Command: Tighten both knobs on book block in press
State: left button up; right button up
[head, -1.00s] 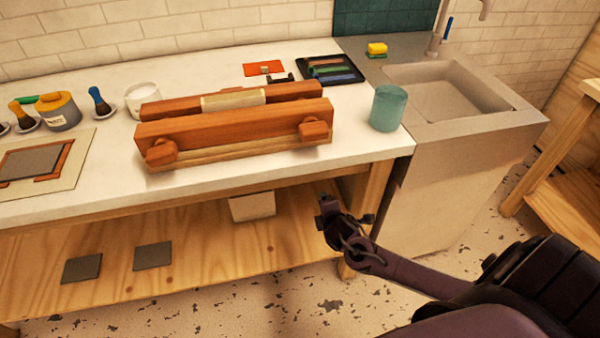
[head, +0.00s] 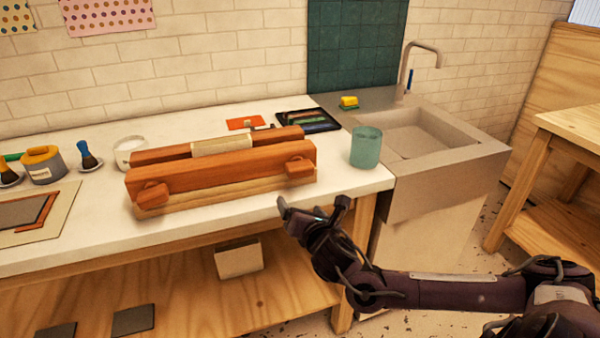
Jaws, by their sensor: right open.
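The wooden press (head: 220,178) lies on the white bench, its long front beam facing me. A pale book block (head: 221,146) sits between its two beams. The left knob (head: 152,194) and the right knob (head: 299,168) stick out from the front beam. My right gripper (head: 312,207) is open and empty, in front of the bench edge, below and a little right of the right knob and apart from it. My left gripper is not in view.
A teal cup (head: 366,147) stands right of the press, near the sink (head: 425,135). A black tray (head: 308,120) and an orange card (head: 246,122) lie behind the press. A white jar (head: 130,152) stands behind its left end. The bench strip before the press is clear.

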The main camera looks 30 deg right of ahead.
aim_at(302, 169)
notch_tip(302, 169, up, 7)
jog(key=s+d+n+t, duration=0.1)
jog(key=d+n+t, duration=0.1)
jog(key=n, duration=0.4)
jog(key=shift+h, duration=0.3)
jog(key=x, duration=0.4)
jog(key=p+x, duration=0.1)
jog(key=x, duration=0.1)
jog(key=shift+w+r, duration=0.25)
jog(key=shift+w+d+f, duration=0.1)
jog(key=shift+w, duration=0.4)
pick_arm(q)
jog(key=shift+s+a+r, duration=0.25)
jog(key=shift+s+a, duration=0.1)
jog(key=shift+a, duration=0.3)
pick_arm(e)
jog(key=c, duration=1)
